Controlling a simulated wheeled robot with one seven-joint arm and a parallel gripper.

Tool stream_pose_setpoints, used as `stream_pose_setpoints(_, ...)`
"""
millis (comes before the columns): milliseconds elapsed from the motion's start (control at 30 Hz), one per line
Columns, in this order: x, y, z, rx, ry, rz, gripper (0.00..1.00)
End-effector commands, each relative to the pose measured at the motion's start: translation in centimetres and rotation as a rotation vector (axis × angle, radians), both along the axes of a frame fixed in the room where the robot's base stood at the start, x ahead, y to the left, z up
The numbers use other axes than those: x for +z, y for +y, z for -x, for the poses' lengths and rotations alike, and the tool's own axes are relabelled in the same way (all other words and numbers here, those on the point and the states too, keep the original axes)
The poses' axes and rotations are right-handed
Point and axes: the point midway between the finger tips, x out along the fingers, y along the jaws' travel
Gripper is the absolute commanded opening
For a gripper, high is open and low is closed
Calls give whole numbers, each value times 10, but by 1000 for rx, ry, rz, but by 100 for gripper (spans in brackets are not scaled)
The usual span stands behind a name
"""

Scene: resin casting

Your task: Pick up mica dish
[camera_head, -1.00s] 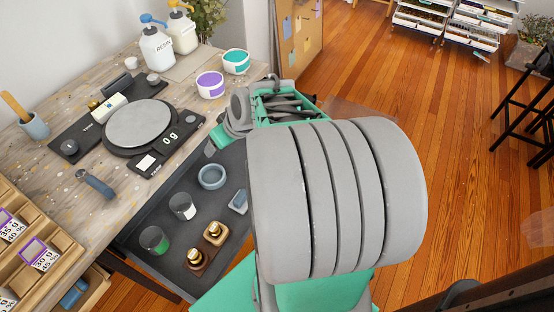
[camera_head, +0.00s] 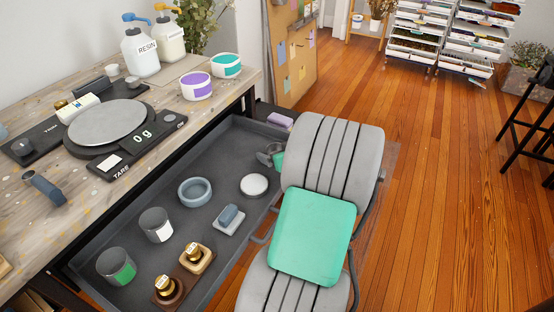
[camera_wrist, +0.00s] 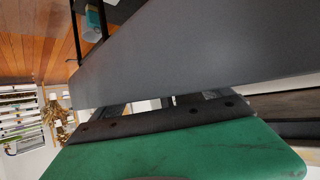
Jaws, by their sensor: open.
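The open dark drawer (camera_head: 98,262) holds two round dishes. One is a blue-grey dish with a thick rim (camera_head: 195,191); the other is a shallow dish with a pale, whitish middle (camera_head: 254,185). I cannot tell which is the mica dish. My gripper (camera_head: 268,154) shows as a small dark shape at the drawer's far right end, beyond the pale dish and partly hidden by my arm. It appears empty and apart from both dishes. In the wrist view, my green gripper body fills the bottom and a large grey surface (camera_wrist: 190,50) crosses close in front; no dish shows there.
The drawer also holds two dark jars (camera_head: 116,266) (camera_head: 155,225), a small blue block on a pale tray (camera_head: 229,218) and brass pieces on wooden bases (camera_head: 194,252). A scale (camera_head: 107,122), tubs (camera_head: 196,86) and bottles (camera_head: 139,52) stand on the worktop.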

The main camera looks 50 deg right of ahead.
Motion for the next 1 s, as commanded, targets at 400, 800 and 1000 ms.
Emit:
stream_pose_setpoints(400, 0, -1, -2, 0, 0, 1, 74)
stream_pose_setpoints(800, 0, -1, -2, 0, 0, 1, 41)
stream_pose_setpoints(1000, 0, 0, -2, 0, 0, 1, 25)
